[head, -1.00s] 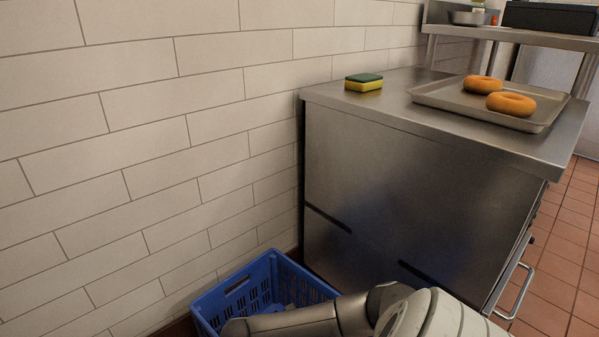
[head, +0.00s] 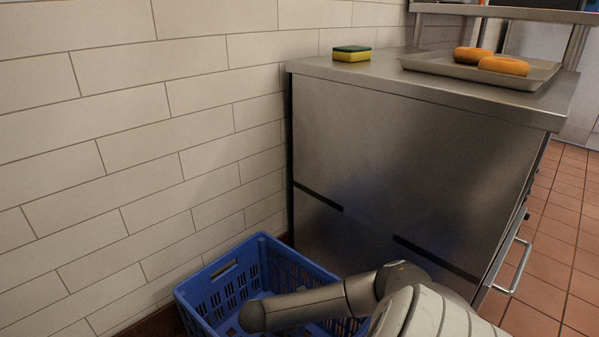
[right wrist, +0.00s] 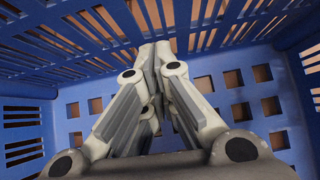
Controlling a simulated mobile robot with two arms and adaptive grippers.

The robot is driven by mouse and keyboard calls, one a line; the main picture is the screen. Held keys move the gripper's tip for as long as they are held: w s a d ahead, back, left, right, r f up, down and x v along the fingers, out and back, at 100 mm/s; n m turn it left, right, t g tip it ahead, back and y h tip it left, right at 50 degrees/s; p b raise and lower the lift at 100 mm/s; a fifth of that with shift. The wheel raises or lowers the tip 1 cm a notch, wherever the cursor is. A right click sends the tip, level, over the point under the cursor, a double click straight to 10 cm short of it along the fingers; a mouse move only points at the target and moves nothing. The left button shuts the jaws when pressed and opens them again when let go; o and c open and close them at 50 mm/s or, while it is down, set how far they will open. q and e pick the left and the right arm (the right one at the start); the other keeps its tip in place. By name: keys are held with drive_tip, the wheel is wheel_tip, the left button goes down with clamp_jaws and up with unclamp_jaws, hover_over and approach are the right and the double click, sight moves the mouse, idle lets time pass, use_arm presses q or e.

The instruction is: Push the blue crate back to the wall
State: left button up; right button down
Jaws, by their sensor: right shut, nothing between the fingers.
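The blue crate (head: 225,282) stands low in the corner by the tiled wall (head: 100,190) in the head view. A brown strip shows between its left side and the wall; I cannot tell whether its far corner touches. My right arm reaches over the crate from the lower right, and its gripper is hidden in that view. In the right wrist view my right gripper (right wrist: 155,60) is shut and empty inside the crate (right wrist: 255,122). Its fingertips are close to a slotted crate wall; I cannot tell whether they touch. My left gripper is not in view.
A steel cabinet (head: 400,150) stands right beside the crate. A cabinet handle (head: 516,268) sticks out at the right. Open tiled floor (head: 560,240) lies beyond it.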

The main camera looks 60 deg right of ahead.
drive_tip(key=shift+d, duration=0.15)
drive_tip(key=shift+s+d+r+p, duration=0.15)
drive_tip(key=shift+d+r+p, duration=0.1)
drive_tip(key=shift+d+p, duration=0.8)
drive_tip(key=shift+p, duration=0.3)
drive_tip(key=shift+s+d+f, duration=0.15)
drive_tip(key=shift+d+f, duration=0.05)
drive_tip(key=shift+d, duration=0.2)
drive_tip(key=v, duration=1.2)
